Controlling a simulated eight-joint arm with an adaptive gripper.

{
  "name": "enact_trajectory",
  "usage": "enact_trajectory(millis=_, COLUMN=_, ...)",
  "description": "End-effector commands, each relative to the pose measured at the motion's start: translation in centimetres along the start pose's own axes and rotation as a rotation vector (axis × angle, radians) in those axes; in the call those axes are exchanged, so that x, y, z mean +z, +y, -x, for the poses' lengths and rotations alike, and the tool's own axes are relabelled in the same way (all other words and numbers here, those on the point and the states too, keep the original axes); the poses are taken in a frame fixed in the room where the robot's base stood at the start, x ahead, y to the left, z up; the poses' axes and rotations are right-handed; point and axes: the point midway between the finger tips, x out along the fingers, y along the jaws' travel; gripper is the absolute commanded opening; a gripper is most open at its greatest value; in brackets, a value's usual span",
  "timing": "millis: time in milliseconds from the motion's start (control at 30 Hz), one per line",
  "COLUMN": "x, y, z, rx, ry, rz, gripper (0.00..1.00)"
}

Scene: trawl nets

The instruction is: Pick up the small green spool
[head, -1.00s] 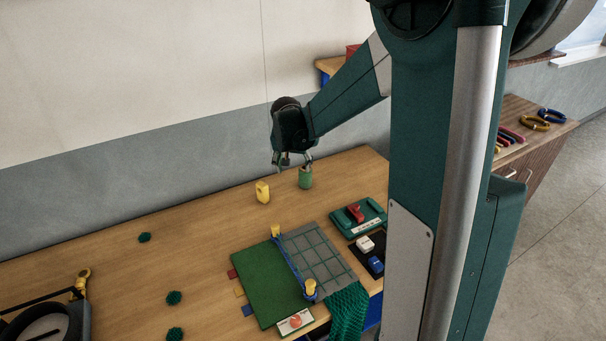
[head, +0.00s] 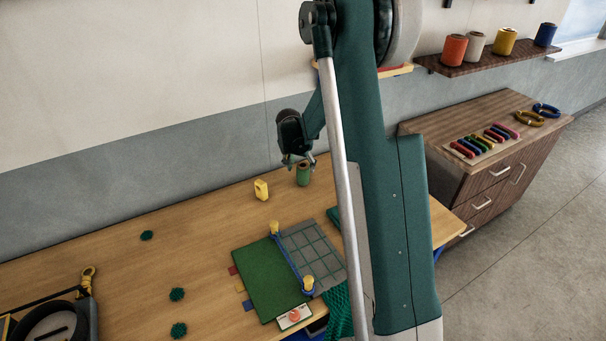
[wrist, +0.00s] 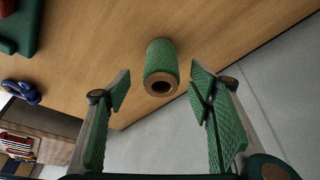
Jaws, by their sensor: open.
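The small green spool (head: 303,176) stands on the wooden table near its back edge. In the wrist view the spool (wrist: 161,66) shows green sides and a tan end with a dark hole. My gripper (head: 300,162) is at the top of the spool in the head view. In the wrist view my gripper (wrist: 158,92) is open, with its green-padded fingers spread. The spool lies ahead of the fingertips, in the gap between them and nearer the right one. Nothing is between the pads.
A yellow object (head: 261,190) stands left of the spool. A green mat and grey grid board (head: 312,252) with yellow-topped posts lie nearer the front. Several dark green tufts (head: 177,294) lie at left. The table (head: 200,235) is clear between them.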

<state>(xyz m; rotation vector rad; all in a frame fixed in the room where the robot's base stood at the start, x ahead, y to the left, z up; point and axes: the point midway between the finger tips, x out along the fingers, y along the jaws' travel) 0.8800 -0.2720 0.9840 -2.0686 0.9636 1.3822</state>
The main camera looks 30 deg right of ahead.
Motion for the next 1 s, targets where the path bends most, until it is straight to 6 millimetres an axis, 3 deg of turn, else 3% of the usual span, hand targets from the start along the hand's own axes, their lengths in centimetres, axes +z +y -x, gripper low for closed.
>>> enact_trajectory(millis=400, x=0.0, y=0.0, z=-0.2, rx=0.001, ry=0.0, rz=-0.001, gripper=0.53)
enact_trajectory(millis=800, x=0.0, y=0.0, z=-2.5, rx=0.0, ry=0.0, rz=-0.002, gripper=0.53)
enact_trajectory(millis=1000, x=0.0, y=0.0, z=-2.7, rx=0.0, ry=0.0, rz=-0.001, gripper=0.53)
